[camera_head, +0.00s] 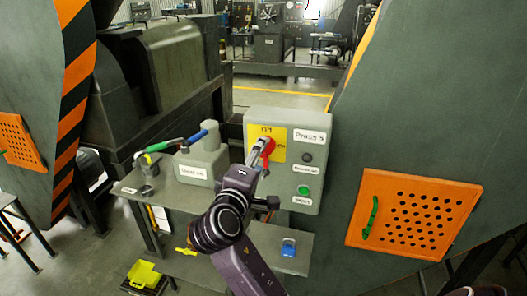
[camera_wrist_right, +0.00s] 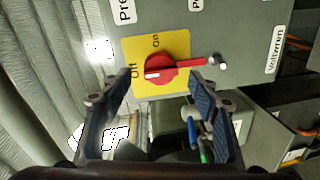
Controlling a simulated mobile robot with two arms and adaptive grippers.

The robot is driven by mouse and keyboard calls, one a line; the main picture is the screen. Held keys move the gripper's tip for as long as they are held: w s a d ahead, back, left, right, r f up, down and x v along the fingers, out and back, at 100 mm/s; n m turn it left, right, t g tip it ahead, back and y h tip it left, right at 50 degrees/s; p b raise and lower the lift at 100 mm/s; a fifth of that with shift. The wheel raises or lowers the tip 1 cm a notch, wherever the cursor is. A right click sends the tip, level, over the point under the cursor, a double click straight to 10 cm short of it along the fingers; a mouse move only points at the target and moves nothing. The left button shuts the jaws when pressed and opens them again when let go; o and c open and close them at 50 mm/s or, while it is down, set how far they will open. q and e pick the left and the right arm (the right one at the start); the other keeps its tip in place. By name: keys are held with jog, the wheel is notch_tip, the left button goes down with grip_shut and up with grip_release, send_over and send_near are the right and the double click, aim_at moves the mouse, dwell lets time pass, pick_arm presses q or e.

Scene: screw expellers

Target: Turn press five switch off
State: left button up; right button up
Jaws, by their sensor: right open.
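The press five control box (camera_head: 316,178) is grey, with a "Press 5" label at its top right. Its red rotary switch (camera_head: 269,147) sits on a yellow plate (camera_head: 279,136) and is partly hidden by my right gripper (camera_head: 260,158). In the right wrist view, the red switch (camera_wrist_right: 168,72) has its handle extending right. The "On" mark lies above it and the "Off" mark to its left. My right gripper (camera_wrist_right: 160,77) is open, its fingertips on either side of the switch in the picture. I cannot tell whether they touch it. My left gripper is not in view.
A green button (camera_head: 303,190) and a dark one (camera_head: 306,157) are on the box. A grey labelled unit (camera_head: 204,165) with coloured handles stands left. A blue padlock (camera_head: 289,247) lies below on the shelf. An orange perforated panel (camera_head: 415,214) is at right.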

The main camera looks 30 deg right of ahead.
jog(key=v, duration=0.7)
jog(key=shift+s+a, duration=0.1)
